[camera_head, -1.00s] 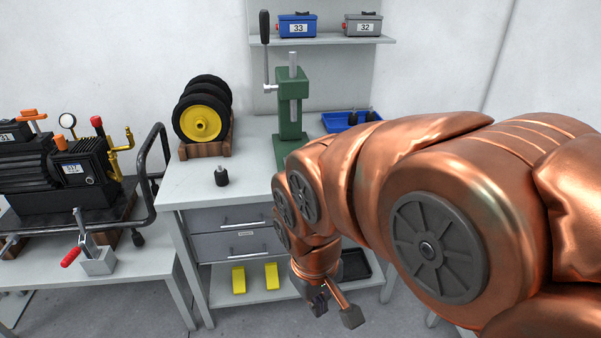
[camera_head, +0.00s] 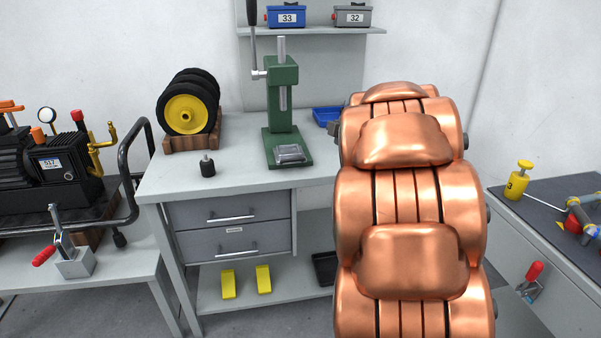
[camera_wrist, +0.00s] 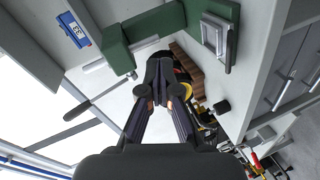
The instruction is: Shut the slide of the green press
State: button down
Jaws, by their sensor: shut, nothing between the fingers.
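The green press (camera_head: 282,98) stands upright on the grey bench in the head view, with a steel rod rising from its top and a slotted column. A flat grey metal part (camera_head: 290,154) lies on its green base; it also shows as a grey framed plate in the wrist view (camera_wrist: 213,38). I cannot tell how far any slide stands open. The press's green body (camera_wrist: 155,20) is at the top of the wrist view. My gripper (camera_wrist: 160,64) is shut and empty, its fingertips near the press in that picture and apart from the plate. In the head view my arm hides the gripper.
The press's lever (camera_head: 253,45) rises to its left. Wheels (camera_head: 188,110) on a wooden block and a small black knob (camera_head: 208,167) stand left of the press. A blue tray (camera_head: 327,116) is behind my arm. A shelf (camera_head: 310,31) with boxes hangs above.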

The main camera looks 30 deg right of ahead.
notch_tip(320, 180, down, 6)
jog(key=n+t+y+b, duration=0.2)
jog(key=n+y+b, duration=0.1)
jog(key=n+y, duration=0.2)
jog(key=n+g+y+b, duration=0.1)
jog(key=n+y+b, duration=0.1)
jog(key=n+y, duration=0.35)
send_near(290, 161)
jog(key=w+a, duration=0.2)
jog(key=a, duration=0.2)
jog(key=shift+m+y, duration=0.25)
jog(key=shift+m, duration=0.1)
jog(key=shift+w+d+f+p, duration=0.15)
jog(key=shift+w+d, duration=0.15)
jog(key=shift+w, duration=0.3)
jog(key=shift+w+d+f+p, duration=0.15)
jog(key=shift+w+d, duration=0.2)
jog(key=shift+w, duration=0.3)
jog(key=shift+w+d+f+p, duration=0.1)
jog(key=shift+w+d+f, duration=0.15)
jog(key=shift+w, duration=0.35)
jog(key=shift+w, duration=0.1)
